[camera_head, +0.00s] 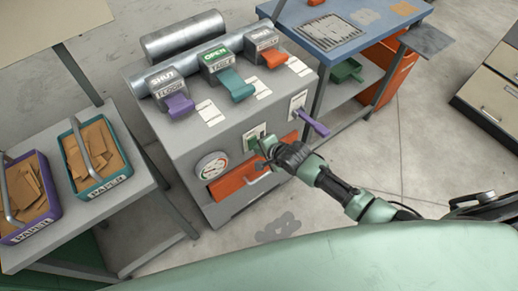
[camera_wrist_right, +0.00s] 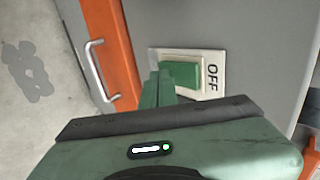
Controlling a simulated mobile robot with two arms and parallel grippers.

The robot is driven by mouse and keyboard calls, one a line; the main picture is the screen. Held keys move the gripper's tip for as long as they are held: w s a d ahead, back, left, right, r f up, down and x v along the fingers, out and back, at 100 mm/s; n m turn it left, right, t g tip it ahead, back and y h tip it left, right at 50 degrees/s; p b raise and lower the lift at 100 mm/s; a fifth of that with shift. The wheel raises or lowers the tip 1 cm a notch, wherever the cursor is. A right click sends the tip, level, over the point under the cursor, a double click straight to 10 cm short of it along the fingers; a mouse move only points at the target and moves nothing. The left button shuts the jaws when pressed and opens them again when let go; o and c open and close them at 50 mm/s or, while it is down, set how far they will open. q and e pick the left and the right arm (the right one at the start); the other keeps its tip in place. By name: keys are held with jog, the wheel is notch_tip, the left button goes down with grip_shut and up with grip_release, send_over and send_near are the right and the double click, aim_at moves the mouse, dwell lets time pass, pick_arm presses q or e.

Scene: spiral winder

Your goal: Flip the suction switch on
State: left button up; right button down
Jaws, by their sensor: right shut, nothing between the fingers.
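The suction switch (camera_wrist_right: 187,75) is a green rocker on a white plate marked OFF (camera_wrist_right: 211,75) in the right wrist view. In the head view its plate (camera_head: 251,135) is on the front of the grey machine (camera_head: 190,145), partly hidden by my right gripper (camera_head: 266,150). My right gripper is shut and empty. In the right wrist view its green fingertips (camera_wrist_right: 160,78) are at the edge of the rocker; I cannot tell whether they touch it. My left gripper is not in view.
An orange drawer (camera_head: 240,180) with a metal handle (camera_wrist_right: 96,70) and a round gauge (camera_head: 211,166) are close by. A purple lever (camera_head: 309,118) sticks out to the right. Purple, teal and orange levers line the machine's top. A paper cart (camera_head: 120,207) stands left.

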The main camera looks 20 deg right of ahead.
dwell(0.3)
jog(key=shift+w+a+f+t, duration=0.1)
jog(key=shift+w+t, duration=0.1)
jog(key=shift+t, duration=0.1)
jog(key=shift+r+p, duration=0.85)
jog(key=shift+r, duration=0.05)
